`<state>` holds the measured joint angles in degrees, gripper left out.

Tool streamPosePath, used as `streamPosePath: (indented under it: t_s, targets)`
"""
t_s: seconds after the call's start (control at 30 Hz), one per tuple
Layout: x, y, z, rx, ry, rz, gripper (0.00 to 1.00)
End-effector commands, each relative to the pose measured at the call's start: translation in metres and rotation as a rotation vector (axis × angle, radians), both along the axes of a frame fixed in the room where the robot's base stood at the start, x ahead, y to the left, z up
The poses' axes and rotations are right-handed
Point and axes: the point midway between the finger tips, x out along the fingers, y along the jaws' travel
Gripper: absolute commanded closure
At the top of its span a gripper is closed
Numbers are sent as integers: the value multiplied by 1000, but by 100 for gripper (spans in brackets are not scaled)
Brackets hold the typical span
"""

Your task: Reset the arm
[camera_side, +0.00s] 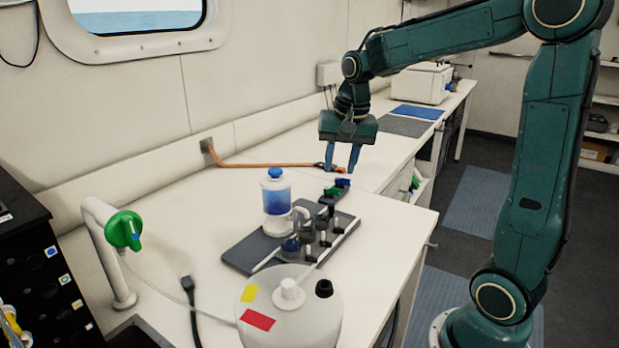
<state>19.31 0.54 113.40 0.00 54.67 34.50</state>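My gripper (341,161) hangs from the dark green arm above the white bench, pointing down. Its two blue fingers are spread apart with nothing visible between them. It is behind the filtration manifold and close to the end of an orange hose (265,165) on the bench. From this angle I cannot tell whether a finger touches the hose end.
A white carboy (285,318) and a green-handled tap (124,230) are in front. A white box (422,84) stands at the back. Bench left of the bottle is mostly clear.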

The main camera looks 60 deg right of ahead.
Motion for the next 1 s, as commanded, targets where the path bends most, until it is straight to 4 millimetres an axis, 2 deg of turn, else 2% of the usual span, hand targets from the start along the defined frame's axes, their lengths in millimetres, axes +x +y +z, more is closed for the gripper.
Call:
streamPosePath:
  t_s: [0.2, 0.43, 0.8, 1.0]
  targets:
    - [-35, 39, 20, -48, -57, 202, 65]
    - [-75, 71, 30, -103, -111, 410, 65]
    - [-139, 109, 26, -200, -204, 736, 65]
    - [-163, 120, 18, -240, -240, 858, 65]
